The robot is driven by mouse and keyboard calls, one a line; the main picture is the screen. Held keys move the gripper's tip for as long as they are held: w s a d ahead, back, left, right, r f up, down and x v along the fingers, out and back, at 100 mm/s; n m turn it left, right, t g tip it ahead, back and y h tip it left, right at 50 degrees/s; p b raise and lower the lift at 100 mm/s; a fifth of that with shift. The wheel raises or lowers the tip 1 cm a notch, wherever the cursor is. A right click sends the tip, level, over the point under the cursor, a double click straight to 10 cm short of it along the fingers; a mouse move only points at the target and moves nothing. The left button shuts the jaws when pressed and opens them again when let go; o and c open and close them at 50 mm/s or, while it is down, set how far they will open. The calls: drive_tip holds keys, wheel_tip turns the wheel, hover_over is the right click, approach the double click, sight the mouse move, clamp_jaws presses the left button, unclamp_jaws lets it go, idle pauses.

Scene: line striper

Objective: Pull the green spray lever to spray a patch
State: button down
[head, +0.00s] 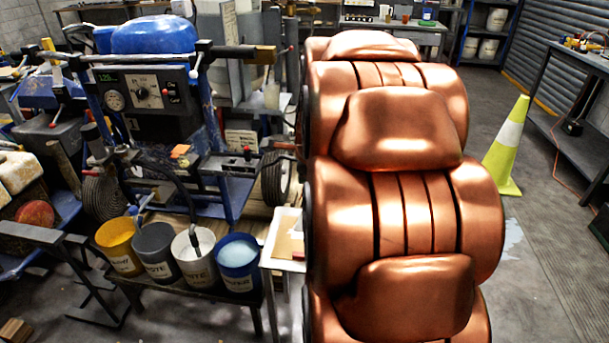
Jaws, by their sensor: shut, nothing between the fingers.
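The line striper stands at the left of the head view, with a blue rounded cover (155,35) on top. Its control panel (145,88) has a green display, a gauge and a knob. A handlebar (150,55) runs across above the panel, with a dark grip (240,53) at its right end. I cannot make out a green spray lever on it. My gripper is not in view, so its place relative to the striper does not show.
A low bench in front of the striper holds a yellow bucket (120,246), a grey one (157,255), a white one (196,257) and a blue one (238,266). A yellow-green cone (507,147) stands at right. Large copper-coloured shapes block the middle right. Floor shows at lower right.

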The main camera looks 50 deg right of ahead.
drive_tip(key=shift+r, duration=0.1)
drive_tip(key=s+a+r, duration=0.1)
drive_tip(key=s+r, duration=0.3)
drive_tip(key=r, duration=0.9)
drive_tip(key=shift+a, duration=0.2)
drive_tip(key=shift+s+r, duration=0.1)
idle(0.3)
drive_tip(key=s+a+f+n+g+y+p, duration=0.1)
drive_tip(key=s+a+f+n+y+p, duration=0.15)
drive_tip(key=a+n, duration=0.6)
drive_tip(key=s+a+f+n+g+y+p, duration=0.1)
drive_tip(key=a+f+n+g+p, duration=0.3)
drive_tip(key=a, duration=0.7)
drive_tip(key=s+a+f+n+g+p, duration=0.2)
drive_tip(key=s+a+n, duration=0.8)
drive_tip(key=s+n, duration=0.4)
drive_tip(key=shift+f+n, duration=0.25)
drive_tip(key=shift+n, duration=0.7)
drive_tip(key=shift+s, duration=0.1)
